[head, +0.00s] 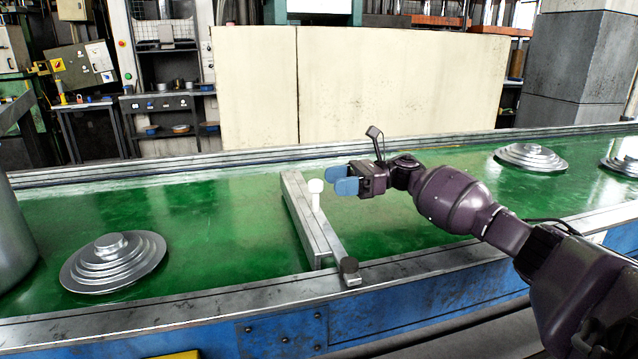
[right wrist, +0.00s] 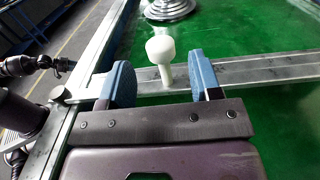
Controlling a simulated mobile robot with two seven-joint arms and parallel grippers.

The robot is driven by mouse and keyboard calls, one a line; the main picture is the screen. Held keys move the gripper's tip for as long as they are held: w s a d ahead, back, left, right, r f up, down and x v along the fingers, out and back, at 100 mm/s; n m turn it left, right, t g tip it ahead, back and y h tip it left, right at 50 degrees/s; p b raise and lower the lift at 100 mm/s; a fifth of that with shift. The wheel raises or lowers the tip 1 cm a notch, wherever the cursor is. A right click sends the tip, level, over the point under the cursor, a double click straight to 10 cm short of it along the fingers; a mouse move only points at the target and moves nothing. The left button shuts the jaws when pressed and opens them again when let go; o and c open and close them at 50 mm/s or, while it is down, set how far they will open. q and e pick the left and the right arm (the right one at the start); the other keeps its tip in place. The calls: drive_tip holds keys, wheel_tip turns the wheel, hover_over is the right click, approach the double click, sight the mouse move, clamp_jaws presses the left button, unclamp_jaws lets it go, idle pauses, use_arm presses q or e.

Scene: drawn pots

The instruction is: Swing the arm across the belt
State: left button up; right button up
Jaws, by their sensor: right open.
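A green conveyor belt (head: 225,225) runs across the head view inside grey metal rails. A metal arm (head: 306,222) lies across part of the belt, its near end at a dark pivot block (head: 350,270) on the front rail. A white knob (head: 315,190) stands upright on the metal arm. My right gripper (head: 338,178) is just right of the knob in the head view, its blue fingers pointing left. In the right wrist view the fingers are apart, and the knob (right wrist: 160,52) shows beyond and between them. My left gripper is not in view.
A stepped metal lid (head: 113,262) lies on the belt at the left, beside a large metal pot (head: 12,235). Another stepped lid (head: 530,157) lies at the far right. A cream panel (head: 360,85) stands behind the belt. The belt right of the metal arm is bare nearby.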

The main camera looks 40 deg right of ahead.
drive_tip(key=shift+v, duration=1.65)
